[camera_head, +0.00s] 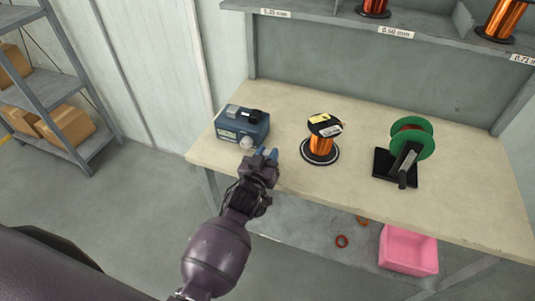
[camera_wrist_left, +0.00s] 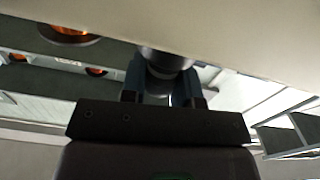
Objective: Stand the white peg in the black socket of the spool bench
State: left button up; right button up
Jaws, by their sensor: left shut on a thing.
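My left gripper (camera_head: 258,154) is at the front left of the bench, beside the blue box. It is shut on a short round piece that shows between its fingers in the wrist view (camera_wrist_left: 168,72), pale low down and dark at its far end. In the head view a whitish rounded end (camera_head: 246,143) shows at the fingertips; I take it for the white peg. The spool bench (camera_head: 350,205) has a tan top. A black stand (camera_head: 382,172) with a green spool (camera_head: 422,140) is at its right; I cannot pick out the socket for sure. My right gripper is not in view.
A blue box (camera_head: 231,127) stands just behind the gripper. A copper-wound spool (camera_head: 320,147) with a black top stands right of it. A shelf (camera_head: 340,22) with spools is at the back. A pink bin (camera_head: 408,252) is below. The front middle of the bench top is clear.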

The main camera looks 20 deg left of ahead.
pick_arm(q)
jog(key=o, duration=0.9)
jog(key=s, duration=0.9)
jog(key=s+a+f+g, duration=0.2)
jog(key=s+a+f, duration=0.1)
jog(key=s, duration=0.3)
jog(key=s+a+f+m+g, duration=0.1)
jog(key=s+a+f+g, duration=0.1)
jog(key=s, duration=0.4)
jog(key=s+a+f+m+g, duration=0.1)
jog(key=s+a+f+g, duration=0.2)
jog(key=s+a+f, duration=0.2)
jog(key=shift+s+a+f+y+p, duration=0.1)
jog(key=shift+s+f+y+p, duration=0.35)
jog(key=shift+s, duration=0.45)
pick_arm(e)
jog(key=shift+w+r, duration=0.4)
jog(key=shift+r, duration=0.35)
